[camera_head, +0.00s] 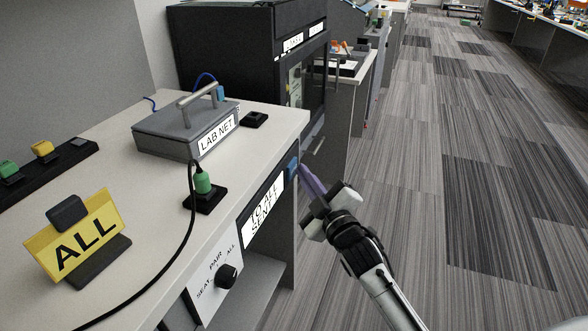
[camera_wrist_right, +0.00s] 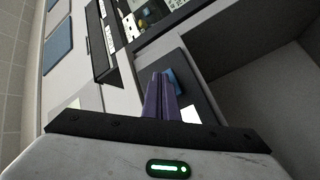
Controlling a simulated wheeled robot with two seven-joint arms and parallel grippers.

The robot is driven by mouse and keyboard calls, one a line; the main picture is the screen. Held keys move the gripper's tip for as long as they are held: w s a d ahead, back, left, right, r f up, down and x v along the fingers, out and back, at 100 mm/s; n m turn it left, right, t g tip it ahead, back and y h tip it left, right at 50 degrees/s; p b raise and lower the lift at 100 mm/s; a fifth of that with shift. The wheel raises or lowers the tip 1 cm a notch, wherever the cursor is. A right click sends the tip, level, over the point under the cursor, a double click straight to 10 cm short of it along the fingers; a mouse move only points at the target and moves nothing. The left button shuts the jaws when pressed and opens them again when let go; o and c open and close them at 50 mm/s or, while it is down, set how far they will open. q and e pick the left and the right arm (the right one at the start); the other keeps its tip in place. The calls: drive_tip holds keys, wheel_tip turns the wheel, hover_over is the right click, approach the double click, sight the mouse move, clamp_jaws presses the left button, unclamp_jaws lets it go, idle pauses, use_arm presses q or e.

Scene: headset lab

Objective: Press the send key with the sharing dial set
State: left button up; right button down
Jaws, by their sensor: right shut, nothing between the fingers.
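The blue send key (camera_head: 292,166) is on the desk's front panel, right of a white display (camera_head: 264,212) reading "TO ALL SENT". In the wrist view the blue key (camera_wrist_right: 172,78) shows just beyond my fingertips. My right gripper (camera_head: 304,172) is shut and empty, its purple fingers at the key; whether they touch it I cannot tell. The fingers also show in the wrist view (camera_wrist_right: 162,78). The black sharing dial (camera_head: 228,276) is on a white plate marked SEAT, PAIR, ALL; its pointer seems turned toward ALL. My left gripper is out of view.
A grey LAB NET box (camera_head: 165,133) with a handle stands on the desk. A green plug (camera_head: 203,183) with a black cable sits in a black socket. A yellow ALL sign (camera_head: 75,240) stands at front left. The carpeted floor (camera_head: 450,150) at right is clear.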

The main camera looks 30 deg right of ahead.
drive_tip(key=shift+w+a, duration=0.15)
drive_tip(key=shift+a, duration=0.05)
idle(0.5)
drive_tip(key=shift+s+d+p, duration=0.5)
drive_tip(key=shift+s+d, duration=0.05)
drive_tip(key=shift+s, duration=0.1)
drive_tip(key=shift+s+d+p, duration=1.05)
drive_tip(key=shift+s+d, duration=0.6)
drive_tip(key=shift+s, duration=0.3)
